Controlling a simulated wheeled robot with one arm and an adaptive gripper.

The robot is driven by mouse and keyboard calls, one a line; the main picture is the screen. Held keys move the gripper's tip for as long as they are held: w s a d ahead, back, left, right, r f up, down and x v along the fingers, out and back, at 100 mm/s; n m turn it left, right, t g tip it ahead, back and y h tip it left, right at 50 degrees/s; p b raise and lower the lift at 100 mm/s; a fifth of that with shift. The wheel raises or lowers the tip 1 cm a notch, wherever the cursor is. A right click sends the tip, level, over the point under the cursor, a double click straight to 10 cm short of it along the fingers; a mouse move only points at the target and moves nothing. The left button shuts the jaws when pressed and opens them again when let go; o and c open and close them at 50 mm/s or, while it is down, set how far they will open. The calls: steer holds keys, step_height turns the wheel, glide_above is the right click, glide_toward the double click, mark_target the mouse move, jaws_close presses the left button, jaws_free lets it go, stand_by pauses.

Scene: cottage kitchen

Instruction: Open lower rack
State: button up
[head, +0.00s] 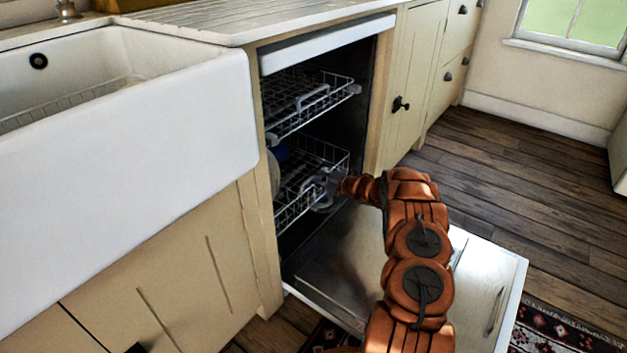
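The lower rack (293,207) is a wire basket inside the open dishwasher. It sits mostly within the cavity, with its front near the opening. A pale plate (273,173) stands at its left side, and something dark blue (281,153) lies behind. My gripper (326,187) is at the front of the lower rack, at the end of my copper-coloured arm. It is small and partly hidden by my wrist, so whether its fingers are closed on the rack cannot be made out. The dishwasher door (345,262) is folded down flat under my arm.
The upper rack (300,100) sits above inside the dishwasher. A white sink (120,120) and cabinets flank the left side; a cabinet with a black knob (400,104) stands at right. Wooden floor (520,180) to the right is clear. A patterned rug (560,335) lies near the door.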

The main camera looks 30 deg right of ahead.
steer(key=shift+w+a, duration=0.15)
steer(key=shift+w, duration=0.2)
steer(key=shift+c, duration=0.3)
jaws_close()
